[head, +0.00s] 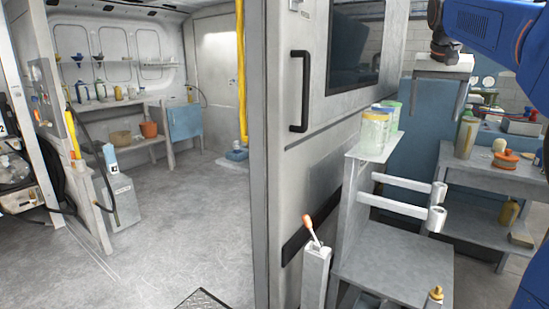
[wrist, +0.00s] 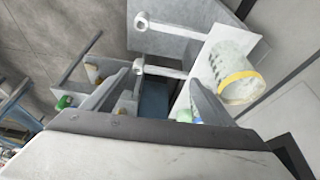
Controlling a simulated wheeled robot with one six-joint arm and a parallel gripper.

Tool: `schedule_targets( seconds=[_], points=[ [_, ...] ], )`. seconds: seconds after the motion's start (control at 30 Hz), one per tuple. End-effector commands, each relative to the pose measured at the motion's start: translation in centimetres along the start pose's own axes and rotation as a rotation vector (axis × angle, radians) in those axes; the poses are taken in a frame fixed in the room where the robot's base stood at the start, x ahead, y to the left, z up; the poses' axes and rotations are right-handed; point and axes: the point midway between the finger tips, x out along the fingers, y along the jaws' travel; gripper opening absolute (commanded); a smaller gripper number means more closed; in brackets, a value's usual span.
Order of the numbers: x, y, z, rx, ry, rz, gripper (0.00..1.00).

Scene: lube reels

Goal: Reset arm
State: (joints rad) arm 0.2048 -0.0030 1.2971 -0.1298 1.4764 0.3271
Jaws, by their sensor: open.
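My gripper (head: 438,108) hangs at the upper right of the head view, below my blue arm. Its two flat fingers are apart with nothing between them. In the wrist view the two fingers (wrist: 165,82) reach up from the bottom, spread and empty. It is in front of the blue-grey panel, to the right of the jars (head: 376,130) on the narrow shelf. A clear jar with a yellow band (wrist: 238,80) shows in the wrist view, right of the fingers and not between them.
A grey stand (head: 398,262) with two roller arms (head: 405,186) stands below. The van door (head: 330,120) is left of it. A lever with an orange grip (head: 308,224) stands in front. A workbench (head: 495,180) with bottles is at right. Open floor (head: 190,220) lies at left.

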Motion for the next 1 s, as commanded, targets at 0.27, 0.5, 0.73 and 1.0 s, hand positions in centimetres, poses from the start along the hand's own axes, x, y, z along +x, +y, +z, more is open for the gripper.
schedule_targets(
  seconds=[0.27, 0.5, 0.73, 1.0],
  points=[
    [0.3, -0.2, 5.0, -0.062, 0.000, -0.025, 0.78],
    [1.8, -0.1, 13.1, -0.158, 0.002, -0.064, 0.78],
    [4.7, 0.6, 22.5, -0.258, 0.005, -0.106, 0.78],
    [9.6, 2.1, 33.9, -0.368, 0.011, -0.156, 0.78]
  ],
)
